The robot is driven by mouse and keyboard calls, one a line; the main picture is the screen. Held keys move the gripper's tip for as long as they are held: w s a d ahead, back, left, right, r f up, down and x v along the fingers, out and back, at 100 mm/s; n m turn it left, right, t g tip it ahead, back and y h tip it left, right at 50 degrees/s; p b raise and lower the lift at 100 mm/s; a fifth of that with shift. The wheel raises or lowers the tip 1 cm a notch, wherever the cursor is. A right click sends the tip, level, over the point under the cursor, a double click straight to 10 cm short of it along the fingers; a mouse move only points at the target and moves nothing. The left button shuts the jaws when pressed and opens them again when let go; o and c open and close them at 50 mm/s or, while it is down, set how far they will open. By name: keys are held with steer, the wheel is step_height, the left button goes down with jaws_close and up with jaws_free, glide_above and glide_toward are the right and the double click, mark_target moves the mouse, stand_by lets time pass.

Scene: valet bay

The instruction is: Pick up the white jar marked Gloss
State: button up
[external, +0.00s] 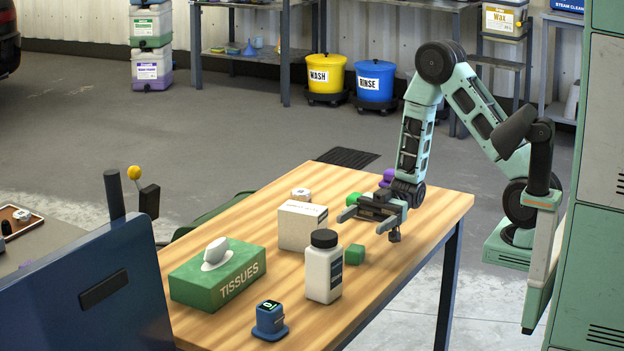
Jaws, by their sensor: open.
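A white jar (323,275) with a black cap stands upright near the front of the wooden table (218,325). A dark label shows on its right side, but I cannot read it, so I cannot tell if it says Gloss. My gripper (364,223) is open and empty above the table, behind and to the right of this jar and apart from it. A small white item with a dark mark (301,194) sits farther back, partly hidden by a white box (302,225).
A green tissue box (217,278) and a small blue device (269,320) stand left of the jar. A green block (355,254) lies close behind it. Another green item (353,199) and a purple one (387,177) are near my gripper. The table's right end is clear.

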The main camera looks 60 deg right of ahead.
glide_toward(316, 255)
steer(key=a, duration=0.1)
steer(key=shift+w+a+f+b, duration=0.1)
steer(key=shift+a+b, duration=0.05)
steer(key=shift+a, duration=1.3)
steer(key=shift+w+a+f+b, duration=0.1)
steer(key=shift+w+a+b, duration=0.05)
steer(key=shift+a, duration=1.35)
steer(key=c, duration=1.3)
steer(key=shift+c, duration=0.6)
steer(key=shift+r, duration=0.15)
